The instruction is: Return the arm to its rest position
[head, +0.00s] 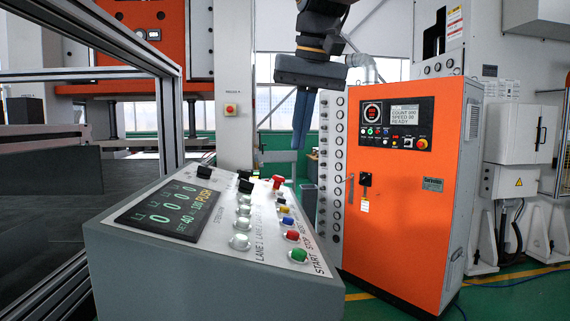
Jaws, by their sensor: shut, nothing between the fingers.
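My gripper (302,120) hangs from the top of the head view, at the end of my dark arm. Its blue fingers are together, point down and hold nothing. In the picture they are above and to the right of the far end of a grey control console (200,268), with a visible gap to its buttons. The upper part of my arm is cut off by the top edge.
The console carries a display (165,215), a red button (278,181) and a green button (298,255). An orange cabinet (400,220) stands at right. An aluminium frame (168,120) stands at left. Green floor shows at lower right.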

